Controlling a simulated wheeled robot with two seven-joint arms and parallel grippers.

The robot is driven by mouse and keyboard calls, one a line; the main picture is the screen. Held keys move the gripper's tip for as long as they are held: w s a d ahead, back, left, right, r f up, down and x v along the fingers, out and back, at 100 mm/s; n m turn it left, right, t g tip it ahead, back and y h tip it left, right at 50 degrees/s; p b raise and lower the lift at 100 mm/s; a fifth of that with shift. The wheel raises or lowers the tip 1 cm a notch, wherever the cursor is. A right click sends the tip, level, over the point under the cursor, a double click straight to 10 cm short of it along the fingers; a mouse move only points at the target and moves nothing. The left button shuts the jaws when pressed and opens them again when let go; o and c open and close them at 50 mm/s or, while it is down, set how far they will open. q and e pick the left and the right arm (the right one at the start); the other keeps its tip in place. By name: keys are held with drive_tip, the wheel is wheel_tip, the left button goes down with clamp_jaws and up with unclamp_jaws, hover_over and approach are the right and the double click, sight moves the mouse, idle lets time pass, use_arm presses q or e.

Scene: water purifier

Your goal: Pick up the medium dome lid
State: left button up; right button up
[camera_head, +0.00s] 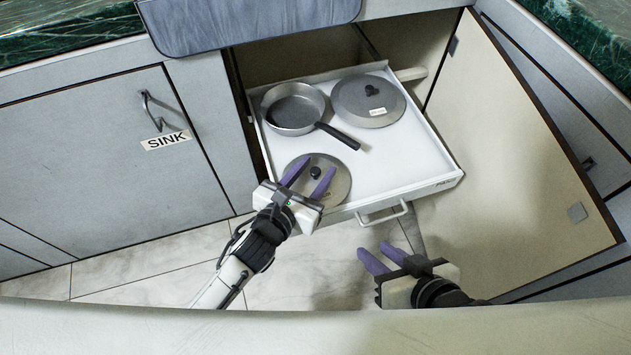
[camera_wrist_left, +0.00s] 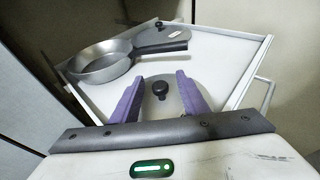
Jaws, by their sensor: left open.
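Two round grey lids with dark knobs lie in the pulled-out white drawer. The nearer, smaller lid (camera_head: 336,186) is at the drawer's front left; its knob (camera_head: 315,172) points up. The other, larger lid (camera_head: 368,101) is at the back right and bears a small white label. My left gripper (camera_head: 309,178) is open, its purple fingers over the nearer lid. In the left wrist view, this lid (camera_wrist_left: 166,103) and its knob show between the open fingers, which do not grip it. My right gripper (camera_head: 377,258) is outside the drawer with its purple fingers apart, holding nothing.
A grey pan (camera_head: 293,108) with a black handle lies at the drawer's back left, its handle pointing toward the front right. The drawer (camera_head: 420,160) has bare room on its right side. An open cabinet door (camera_head: 510,160) stands at the right.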

use_arm(q)
drive_tip(key=shift+w+d, duration=0.1)
drive_tip(key=shift+w, duration=0.1)
clamp_jaws()
